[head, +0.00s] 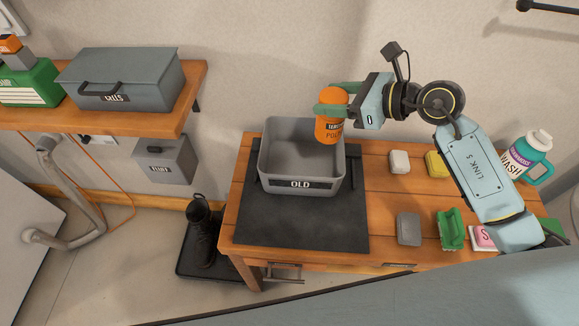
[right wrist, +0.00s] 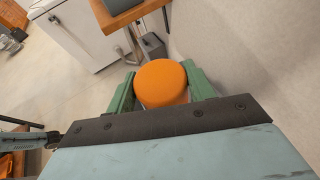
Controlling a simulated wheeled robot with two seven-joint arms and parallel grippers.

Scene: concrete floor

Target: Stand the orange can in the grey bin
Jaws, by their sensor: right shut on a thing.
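The orange can (head: 329,126) is upright, held by my right gripper (head: 330,110). It is at the right back part of the grey bin (head: 300,184), overlapping the rim in the head view; I cannot tell how far above the bin it is. In the right wrist view the round orange top of the can (right wrist: 161,83) sits between the two green fingers, which press on its sides. The grey bin, labelled OLD, stands on a dark mat on the wooden table, and its visible inside is empty. My left gripper is not in view.
The dark mat (head: 290,230) is bare in front of the bin. To the right on the table (head: 382,200) lie a white block (head: 399,161), a yellow sponge (head: 436,163), a grey block (head: 408,229), a green brush (head: 450,230) and a wash bottle (head: 526,158). A shelf (head: 185,100) holds a grey toolbox (head: 125,80).

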